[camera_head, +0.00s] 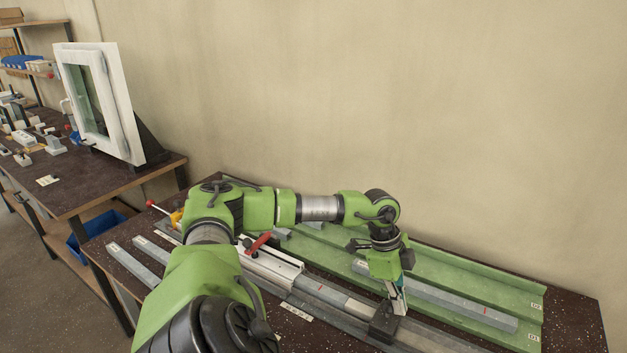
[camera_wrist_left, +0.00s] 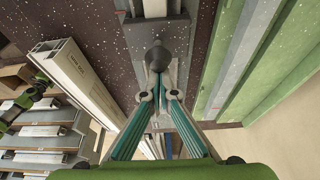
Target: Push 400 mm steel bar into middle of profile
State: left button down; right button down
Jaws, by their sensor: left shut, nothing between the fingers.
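The white profile (camera_head: 275,268) lies lengthwise on the bench under a clamp with a red lever (camera_head: 258,243). My left gripper (camera_head: 393,308) points down at the right end of this line, beside a dark block (camera_head: 383,325). Its teal fingers are shut and empty; the wrist view shows their tips together (camera_wrist_left: 160,82) by a dark round knob (camera_wrist_left: 158,57). Whether they touch the bar or block I cannot tell. My arm hides part of the bench. My right gripper is not in view.
A green channel rack (camera_head: 535,297) runs along the wall side, holding another grey bar (camera_head: 440,295). More grey bars (camera_head: 135,262) lie at the bench's left. A second bench with a white window frame (camera_head: 125,105) stands far left. The right bench corner (camera_head: 575,325) is clear.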

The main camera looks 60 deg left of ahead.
pick_arm(q)
jog(key=b, duration=0.1)
send_over(349, 302)
jog(key=shift+w, duration=0.1)
jog(key=shift+s+a+b, duration=0.1)
jog(key=shift+s+a, duration=0.55)
jog(key=shift+a, duration=0.4)
jog(key=shift+s+a+b, duration=0.1)
jog(key=shift+s+a, duration=0.55)
jog(key=shift+a, duration=0.4)
jog(key=shift+s+a+b, duration=0.1)
jog(key=shift+s+a, duration=0.55)
jog(key=shift+a, duration=0.4)
jog(key=shift+s+a, duration=0.25)
jog(key=shift+a, duration=0.2)
jog(key=shift+d, duration=0.1)
jog(key=shift+w+d+p, duration=0.4)
jog(key=shift+d+p, duration=0.1)
jog(key=shift+d, duration=0.05)
notch_tip(349, 302, up, 7)
jog(key=p, duration=0.6)
jog(key=shift+f, duration=0.1)
